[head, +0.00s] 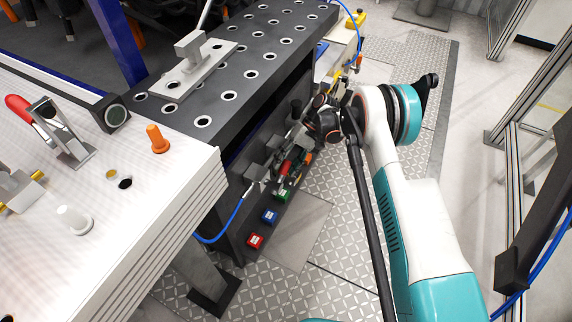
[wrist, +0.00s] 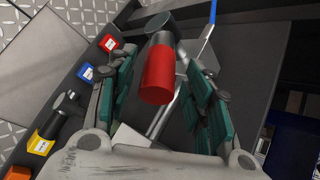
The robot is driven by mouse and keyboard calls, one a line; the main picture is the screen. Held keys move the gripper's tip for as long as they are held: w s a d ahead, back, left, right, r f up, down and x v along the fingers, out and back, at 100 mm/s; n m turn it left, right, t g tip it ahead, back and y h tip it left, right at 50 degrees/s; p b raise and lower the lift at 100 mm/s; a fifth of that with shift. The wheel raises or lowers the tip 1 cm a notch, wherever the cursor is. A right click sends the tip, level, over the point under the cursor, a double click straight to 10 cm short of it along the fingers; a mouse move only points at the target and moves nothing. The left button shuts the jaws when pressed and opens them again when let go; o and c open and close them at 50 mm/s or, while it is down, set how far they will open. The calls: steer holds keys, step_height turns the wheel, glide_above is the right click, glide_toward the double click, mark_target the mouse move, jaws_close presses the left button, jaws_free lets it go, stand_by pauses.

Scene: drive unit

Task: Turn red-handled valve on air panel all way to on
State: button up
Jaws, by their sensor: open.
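The red valve handle (wrist: 157,76) shows in the wrist view as a red cylinder with a dark grey collar, between my gripper's fingers. My gripper (wrist: 160,98) is open, with teal pads on either side of the handle and a visible gap on the right. I cannot tell whether the left pad touches it. In the head view the red handle (head: 286,168) is small, on the panel below the dark table, with my gripper (head: 292,150) over it. The valve's dark body (wrist: 162,22) is partly hidden behind the handle.
Red (wrist: 110,44), blue (wrist: 87,72) and yellow (wrist: 40,145) labelled blocks line the panel edge. A blue hose (head: 222,224) runs from the panel under the white table (head: 150,215). The dark perforated table (head: 225,90) overhangs the panel. Patterned floor (head: 345,225) lies open beside it.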

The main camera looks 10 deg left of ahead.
step_height(320, 180, up, 10)
steer(key=shift+f, duration=0.2)
